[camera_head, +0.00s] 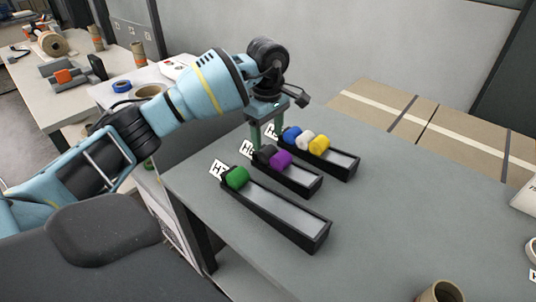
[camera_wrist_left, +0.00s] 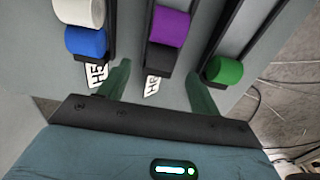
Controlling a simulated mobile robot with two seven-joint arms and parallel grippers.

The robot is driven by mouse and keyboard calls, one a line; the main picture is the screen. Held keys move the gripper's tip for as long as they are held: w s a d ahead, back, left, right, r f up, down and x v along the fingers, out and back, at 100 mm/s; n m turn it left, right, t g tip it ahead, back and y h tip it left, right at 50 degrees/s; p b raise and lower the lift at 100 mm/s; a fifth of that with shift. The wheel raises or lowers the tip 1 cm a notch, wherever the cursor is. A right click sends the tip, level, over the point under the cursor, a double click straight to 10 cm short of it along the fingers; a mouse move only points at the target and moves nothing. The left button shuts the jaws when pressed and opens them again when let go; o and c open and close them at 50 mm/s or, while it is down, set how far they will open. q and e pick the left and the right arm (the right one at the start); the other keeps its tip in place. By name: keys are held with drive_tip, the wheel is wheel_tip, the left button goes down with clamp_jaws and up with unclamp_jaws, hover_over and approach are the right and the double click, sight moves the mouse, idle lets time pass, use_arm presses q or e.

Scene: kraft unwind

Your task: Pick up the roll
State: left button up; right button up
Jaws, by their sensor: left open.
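My left gripper (camera_head: 267,140) is open, pointing down at the label end of the middle tray (camera_head: 302,183). In the left wrist view its green fingers (camera_wrist_left: 157,72) are apart, with the middle tray's end between them. A purple roll (camera_head: 281,160) lies in that tray; it also shows in the left wrist view (camera_wrist_left: 170,27). A dark shape (camera_head: 265,153) beside it may be a black roll or the tray's end. A green roll (camera_head: 236,177) lies in the near tray. Blue (camera_head: 292,136), white (camera_head: 306,139) and yellow (camera_head: 319,145) rolls lie in the far tray. No contact is visible.
White label cards (camera_head: 217,168) stand at the tray ends. Cardboard boxes (camera_head: 430,125) lie behind, and a second cluttered table (camera_head: 90,70) is back left.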

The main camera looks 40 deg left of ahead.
sight(269, 149)
use_arm(q)
drive_tip(key=f, duration=0.5)
drive_tip(key=shift+d, duration=0.25)
drive_tip(key=shift+c, duration=0.3)
drive_tip(key=shift+r, duration=0.1)
drive_tip(key=c, duration=1)
